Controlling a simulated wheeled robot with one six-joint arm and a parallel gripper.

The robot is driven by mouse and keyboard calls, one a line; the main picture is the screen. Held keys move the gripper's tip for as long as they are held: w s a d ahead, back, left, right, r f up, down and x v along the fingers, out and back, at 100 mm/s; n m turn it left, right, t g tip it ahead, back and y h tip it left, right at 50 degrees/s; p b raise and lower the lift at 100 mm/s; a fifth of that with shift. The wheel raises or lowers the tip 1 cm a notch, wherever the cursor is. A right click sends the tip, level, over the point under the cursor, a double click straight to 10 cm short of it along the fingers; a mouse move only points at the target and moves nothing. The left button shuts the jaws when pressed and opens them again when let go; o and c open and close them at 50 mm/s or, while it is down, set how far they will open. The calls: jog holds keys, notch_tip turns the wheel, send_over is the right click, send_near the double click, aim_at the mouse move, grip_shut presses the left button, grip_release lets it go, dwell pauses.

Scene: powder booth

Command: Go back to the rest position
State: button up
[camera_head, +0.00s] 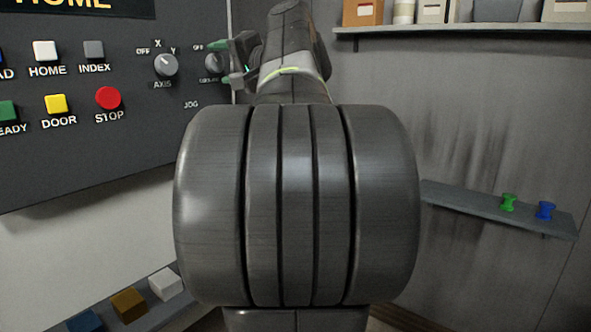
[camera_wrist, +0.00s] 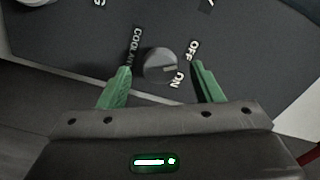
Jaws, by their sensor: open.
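My gripper (camera_head: 232,62) is raised at the upper middle of the head view, pointing left at the control panel (camera_head: 90,150). In the wrist view its two green fingers (camera_wrist: 160,85) are apart, with nothing held between them. A grey coolant knob (camera_wrist: 160,62), marked OFF and ON, lies just beyond and between the fingertips. The same knob shows in the head view (camera_head: 213,63), partly beside the fingers. I cannot tell whether a finger touches it. My own arm hides the middle of the head view.
The panel also carries an axis knob (camera_head: 166,65), a red STOP button (camera_head: 109,98) and a yellow DOOR button (camera_head: 56,103). A lower right shelf (camera_head: 460,200) holds a green spool (camera_head: 508,202) and a blue spool (camera_head: 545,210). Coloured blocks (camera_head: 129,304) sit on the lower left ledge.

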jog(key=shift+x, duration=1.4)
